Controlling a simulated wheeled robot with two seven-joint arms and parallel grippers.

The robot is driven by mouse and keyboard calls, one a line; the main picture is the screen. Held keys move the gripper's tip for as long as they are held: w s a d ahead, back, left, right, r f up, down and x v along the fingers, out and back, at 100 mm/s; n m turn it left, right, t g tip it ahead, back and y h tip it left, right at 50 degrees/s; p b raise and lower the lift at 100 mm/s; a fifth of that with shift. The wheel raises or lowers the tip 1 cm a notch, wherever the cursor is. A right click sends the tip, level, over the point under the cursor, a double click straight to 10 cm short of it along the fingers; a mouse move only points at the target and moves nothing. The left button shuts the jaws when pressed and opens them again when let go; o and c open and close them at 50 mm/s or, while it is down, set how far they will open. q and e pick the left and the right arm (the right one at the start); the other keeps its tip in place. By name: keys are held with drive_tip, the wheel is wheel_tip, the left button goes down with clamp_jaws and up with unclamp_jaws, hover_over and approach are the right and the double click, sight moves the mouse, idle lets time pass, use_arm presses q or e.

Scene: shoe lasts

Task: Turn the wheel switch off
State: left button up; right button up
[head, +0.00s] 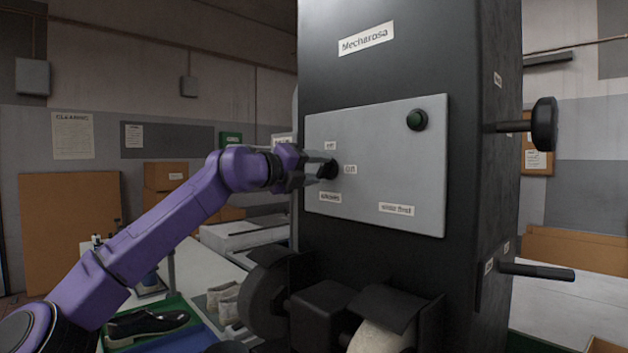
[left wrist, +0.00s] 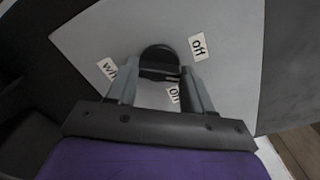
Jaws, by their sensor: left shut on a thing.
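The wheel switch is a black rotary knob (head: 327,169) on the grey panel (head: 420,165) of a dark machine. My left gripper (head: 322,170) reaches in from the left and is shut on the knob. In the left wrist view the knob (left wrist: 159,60) sits between the two fingers. My right gripper is not in view.
A green button (head: 417,120) sits at the panel's upper right. Grinding wheels (head: 267,298) with dark guards jut out below the panel. Two black handles (head: 544,125) stick out on the machine's right side.

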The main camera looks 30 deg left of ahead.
use_arm(q)
drive_tip(key=n+b, duration=0.2)
drive_tip(key=n, duration=0.1)
drive_tip(key=shift+f+n, duration=0.2)
drive_tip(key=shift+n, duration=0.1)
drive_tip(key=shift+n+b, duration=0.95)
drive_tip(key=shift+n, duration=0.65)
drive_tip(key=shift+r, duration=0.1)
drive_tip(key=o, duration=1)
drive_tip(key=shift+o, duration=0.2)
drive_tip(key=shift+a, duration=0.1)
